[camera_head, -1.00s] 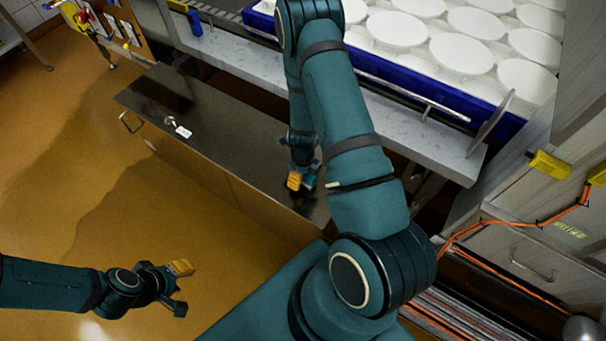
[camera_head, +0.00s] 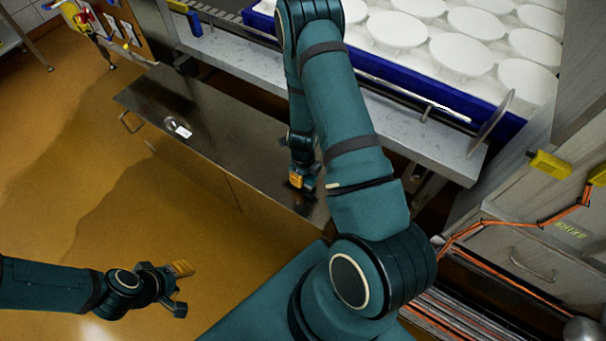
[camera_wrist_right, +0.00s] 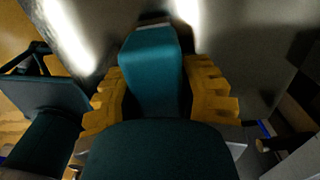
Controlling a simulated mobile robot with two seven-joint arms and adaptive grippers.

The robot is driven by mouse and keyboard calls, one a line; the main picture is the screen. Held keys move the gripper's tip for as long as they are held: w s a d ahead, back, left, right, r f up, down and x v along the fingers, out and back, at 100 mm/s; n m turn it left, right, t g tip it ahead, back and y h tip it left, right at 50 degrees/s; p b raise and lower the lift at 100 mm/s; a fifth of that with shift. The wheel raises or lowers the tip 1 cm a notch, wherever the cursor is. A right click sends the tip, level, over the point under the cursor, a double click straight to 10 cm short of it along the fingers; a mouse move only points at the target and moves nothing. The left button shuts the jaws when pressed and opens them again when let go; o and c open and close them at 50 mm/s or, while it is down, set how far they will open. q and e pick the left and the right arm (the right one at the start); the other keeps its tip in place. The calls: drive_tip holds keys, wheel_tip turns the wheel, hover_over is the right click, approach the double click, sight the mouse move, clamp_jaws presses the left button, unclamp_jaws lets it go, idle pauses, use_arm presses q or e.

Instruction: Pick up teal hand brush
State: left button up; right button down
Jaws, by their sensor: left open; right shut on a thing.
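In the right wrist view, the teal hand brush (camera_wrist_right: 152,70) is a teal block between the yellow fingers of my right gripper (camera_wrist_right: 155,92). Both fingers press against its sides. A pale strip shows at its far end; its bristles cannot be made out. In the head view my right gripper (camera_head: 302,182) is low over the right end of the dark cabinet top, partly hidden by my arm, and the brush cannot be told apart there. My left gripper (camera_head: 184,287) is open and empty over the floor at the lower left.
The dark cabinet top (camera_head: 200,125) holds a small white item (camera_head: 183,131) toward its left. Above it runs a grey counter edge (camera_head: 400,122) with a blue tray (camera_head: 375,72) of white moulds (camera_head: 458,52). Drawers with orange cables (camera_head: 520,222) stand at the right.

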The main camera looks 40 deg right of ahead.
wheel_tip(320, 180, up, 10)
drive_tip(key=p, duration=0.3)
drive_tip(key=shift+r, duration=0.25)
drive_tip(key=c, duration=1.1)
unclamp_jaws()
drive_tip(key=shift+c, duration=0.2)
drive_tip(key=c, duration=0.5)
drive_tip(key=shift+o, duration=0.2)
